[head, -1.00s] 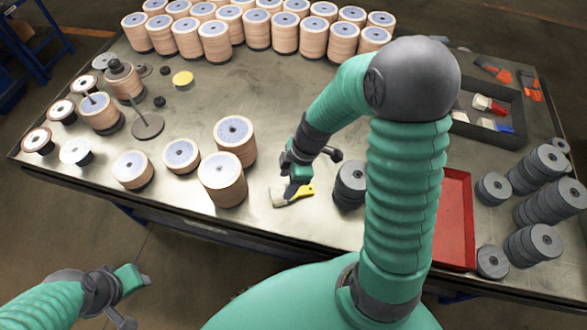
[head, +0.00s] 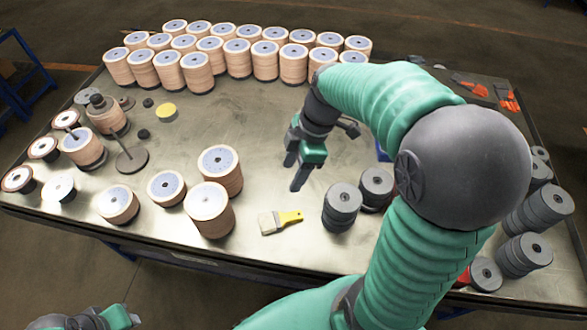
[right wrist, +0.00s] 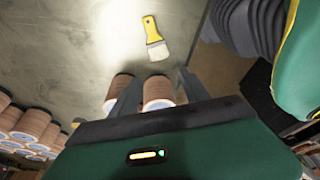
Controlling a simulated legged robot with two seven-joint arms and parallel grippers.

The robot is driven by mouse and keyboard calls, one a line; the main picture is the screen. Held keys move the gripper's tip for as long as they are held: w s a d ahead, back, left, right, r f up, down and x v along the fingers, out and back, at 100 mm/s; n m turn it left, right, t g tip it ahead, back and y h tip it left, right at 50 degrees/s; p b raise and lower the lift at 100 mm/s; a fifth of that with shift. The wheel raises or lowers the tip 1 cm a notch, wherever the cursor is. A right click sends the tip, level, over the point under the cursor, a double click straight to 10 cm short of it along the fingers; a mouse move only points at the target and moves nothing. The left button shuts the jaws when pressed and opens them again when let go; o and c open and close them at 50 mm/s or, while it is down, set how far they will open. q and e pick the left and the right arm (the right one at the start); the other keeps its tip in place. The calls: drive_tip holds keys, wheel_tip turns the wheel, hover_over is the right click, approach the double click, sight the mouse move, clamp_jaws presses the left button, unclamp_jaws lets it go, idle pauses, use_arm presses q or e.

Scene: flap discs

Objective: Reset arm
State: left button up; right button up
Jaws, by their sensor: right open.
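My right gripper (head: 296,172) is open and empty above the middle of the metal table. Its two fingers stand apart in the right wrist view (right wrist: 160,92). A brush with a yellow handle (head: 285,218) and pale bristles lies flat on the table, apart from the gripper and nearer to me. It also shows in the right wrist view (right wrist: 153,38), beyond the fingers. My left gripper (head: 118,318) is partly cut off at the bottom left edge of the head view, in front of the table, and its fingers are not clear.
Disc stacks (head: 220,168) stand left of the brush, and grey disc stacks (head: 342,205) stand right of it. A long row of disc stacks (head: 265,60) fills the far edge. The table (head: 225,115) is bare in the middle. My right arm hides much of the right side.

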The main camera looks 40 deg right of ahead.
drive_tip(key=shift+d+f, duration=0.1)
drive_tip(key=shift+d, duration=0.15)
drive_tip(key=s+a+f+m+t+h, duration=0.1)
drive_tip(key=s+a+f+m+h, duration=0.1)
drive_tip(key=a+f+m, duration=0.7)
drive_tip(key=s+m, duration=0.1)
drive_tip(key=m, duration=0.2)
drive_tip(key=shift+f+h, duration=0.4)
